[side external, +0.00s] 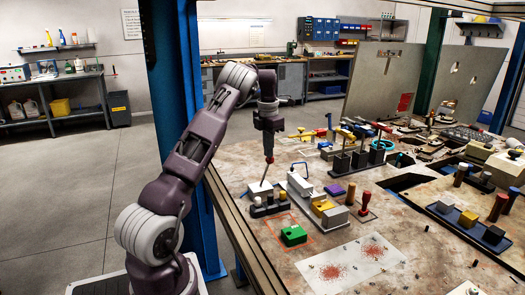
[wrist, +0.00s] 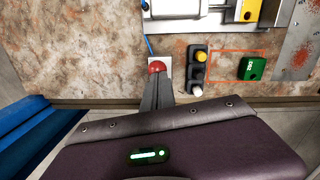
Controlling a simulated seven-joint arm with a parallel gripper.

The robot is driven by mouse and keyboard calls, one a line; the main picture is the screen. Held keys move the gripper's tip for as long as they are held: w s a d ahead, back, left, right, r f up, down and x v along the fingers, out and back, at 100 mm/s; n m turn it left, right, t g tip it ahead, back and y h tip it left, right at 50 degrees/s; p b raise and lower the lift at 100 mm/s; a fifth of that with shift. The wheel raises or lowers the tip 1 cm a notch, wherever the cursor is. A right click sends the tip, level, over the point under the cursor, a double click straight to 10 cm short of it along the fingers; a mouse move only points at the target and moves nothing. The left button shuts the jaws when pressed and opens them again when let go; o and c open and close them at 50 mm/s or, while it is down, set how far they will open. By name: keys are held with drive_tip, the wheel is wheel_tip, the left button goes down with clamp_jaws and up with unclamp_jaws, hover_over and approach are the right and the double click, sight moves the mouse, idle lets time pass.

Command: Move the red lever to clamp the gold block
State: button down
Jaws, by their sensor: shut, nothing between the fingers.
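A lever with a red ball knob (side external: 270,159) on a thin rod stands on a white base (side external: 260,187) near the table's left edge. The rod leans in the side view. The wrist view shows the red knob (wrist: 157,66) from above. My gripper (side external: 269,151) is at the knob, fingers pointing down. In the wrist view the shut fingers (wrist: 158,85) end right by the knob; I cannot tell if they touch it. Nothing is between them. The gold block (side external: 334,216) sits among grey-white blocks on a fixture to the right; its yellow face (wrist: 250,10) shows at the wrist view's top edge.
A dark holder with yellow and white knobs (wrist: 196,72) stands close beside the lever. A green block (side external: 293,235) lies within an orange outline. A red-handled upright piece (side external: 366,201) stands right of the fixture. A speckled sheet (side external: 348,268) lies flat in front.

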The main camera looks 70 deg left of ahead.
drive_tip(key=shift+w+f, duration=0.15)
drive_tip(key=shift+w, duration=0.35)
drive_tip(key=shift+d+f, duration=0.1)
